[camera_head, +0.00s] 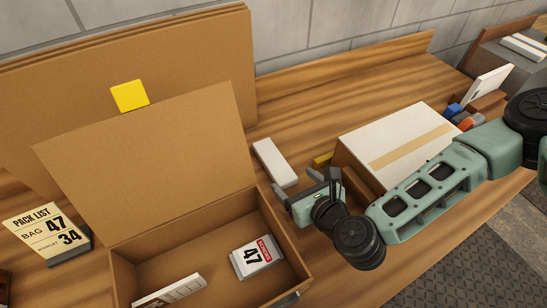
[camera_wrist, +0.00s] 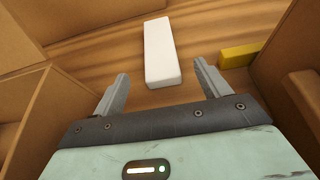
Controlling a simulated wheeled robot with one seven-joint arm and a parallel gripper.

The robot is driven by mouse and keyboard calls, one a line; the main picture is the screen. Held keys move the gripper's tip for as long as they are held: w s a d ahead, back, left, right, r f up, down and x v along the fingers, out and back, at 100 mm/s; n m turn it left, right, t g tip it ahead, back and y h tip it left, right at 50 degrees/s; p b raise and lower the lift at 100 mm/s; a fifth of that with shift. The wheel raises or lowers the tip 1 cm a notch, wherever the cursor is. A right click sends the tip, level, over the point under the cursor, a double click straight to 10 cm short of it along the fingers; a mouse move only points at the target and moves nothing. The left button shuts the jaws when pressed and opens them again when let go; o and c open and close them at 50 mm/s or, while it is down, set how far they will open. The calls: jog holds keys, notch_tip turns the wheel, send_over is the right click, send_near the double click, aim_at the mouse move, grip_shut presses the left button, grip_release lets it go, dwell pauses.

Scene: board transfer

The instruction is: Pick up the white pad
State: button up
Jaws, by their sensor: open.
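The white pad (camera_head: 274,162) is a long, flat white block lying on the wooden table, between the open cardboard box and the closed white-topped box. In the wrist view the white pad (camera_wrist: 161,52) lies ahead of my gripper, between the lines of its two fingers. My gripper (camera_head: 307,187) is near the pad's front end in the head view, and its fingers are spread with nothing between them. In the wrist view my gripper (camera_wrist: 160,85) shows both grey fingertips apart, close to the pad's near end. I cannot tell how high the fingers are above the table.
The open cardboard box (camera_head: 262,207) stands left of my gripper, holding a card marked 47. The white-topped box (camera_head: 392,140) stands close on the right. A yellow block (camera_wrist: 237,55) lies right of the pad. A pack list sign (camera_head: 48,234) stands at far left.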

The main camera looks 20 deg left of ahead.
aim_at(279, 167)
jog(key=x, duration=0.4)
jog(key=shift+p, duration=0.4)
jog(key=p+x, duration=0.2)
jog(key=x, duration=0.2)
jog(key=shift+w+a, duration=0.1)
jog(key=shift+a, duration=0.1)
jog(key=shift+w+a+f+p, duration=0.2)
jog(key=shift+f+p, duration=0.05)
jog(key=shift+p, duration=0.05)
jog(key=c, duration=1)
